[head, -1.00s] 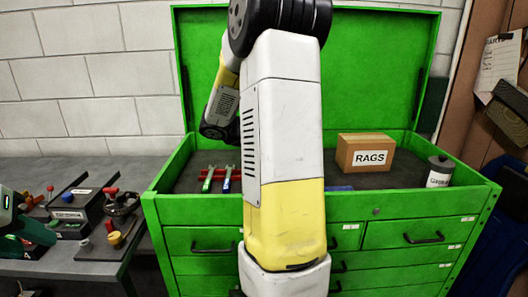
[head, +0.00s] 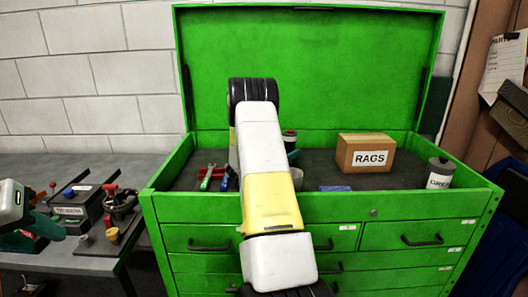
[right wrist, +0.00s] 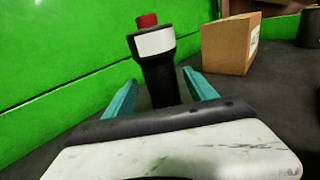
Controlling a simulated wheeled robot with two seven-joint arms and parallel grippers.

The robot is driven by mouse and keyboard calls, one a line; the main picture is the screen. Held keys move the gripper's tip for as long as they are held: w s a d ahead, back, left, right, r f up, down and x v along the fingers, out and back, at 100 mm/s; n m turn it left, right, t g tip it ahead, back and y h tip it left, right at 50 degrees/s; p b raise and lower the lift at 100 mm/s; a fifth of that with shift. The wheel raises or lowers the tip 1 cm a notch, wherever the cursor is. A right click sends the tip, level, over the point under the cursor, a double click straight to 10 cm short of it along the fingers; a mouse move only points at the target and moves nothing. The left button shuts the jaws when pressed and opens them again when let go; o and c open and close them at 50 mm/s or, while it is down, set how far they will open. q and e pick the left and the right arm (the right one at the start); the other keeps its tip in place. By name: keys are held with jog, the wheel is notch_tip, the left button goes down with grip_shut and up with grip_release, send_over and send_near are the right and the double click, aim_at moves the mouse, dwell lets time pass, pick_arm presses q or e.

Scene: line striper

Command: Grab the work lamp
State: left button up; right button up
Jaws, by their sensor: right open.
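An upright black thing with a wider head, a white band and a red top, which looks like the work lamp (right wrist: 156,68), stands in the green chest's top tray. In the head view its top (head: 289,138) shows just right of my right arm, which hides part of it. My right gripper (right wrist: 163,88) is open, its teal fingers apart on either side of the lamp's narrow lower part; contact cannot be told.
A RAGS box (head: 366,153) and a dark labelled can (head: 439,172) stand right of the lamp in the tray. Green- and blue-handled tools (head: 212,177) lie at the tray's left. The raised green lid (head: 340,70) stands behind. Small parts clutter the grey bench (head: 60,262).

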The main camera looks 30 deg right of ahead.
jog(key=x, duration=0.4)
jog(key=shift+s+d, duration=0.1)
jog(key=shift+d, duration=0.05)
grip_shut()
